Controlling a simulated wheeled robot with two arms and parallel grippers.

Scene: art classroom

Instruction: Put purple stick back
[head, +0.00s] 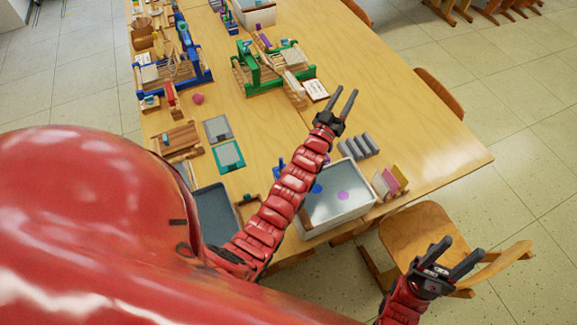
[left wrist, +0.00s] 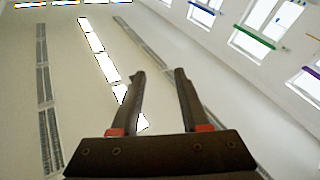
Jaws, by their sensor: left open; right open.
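A small purple piece (head: 265,39) shows at the green wooden frame (head: 262,70) in the head view; it is too small to tell if it is the purple stick. A flat purple disc (head: 343,195) lies in the white bin (head: 345,216). My left gripper (head: 344,103) is open and empty above the table, beyond the white bin. In the left wrist view its open fingers (left wrist: 160,92) point toward the ceiling and windows, with nothing between them. My right gripper (head: 452,257) is open and empty, over the wooden chair beside the table.
The wooden table (head: 410,115) has clear room at its right. A blue wooden frame (head: 185,65) stands at the far left. Grey blocks (head: 358,146) stand behind the white bin. A wooden chair (head: 430,235) is close by the table's right edge. A pink ball (head: 198,99) lies on the table.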

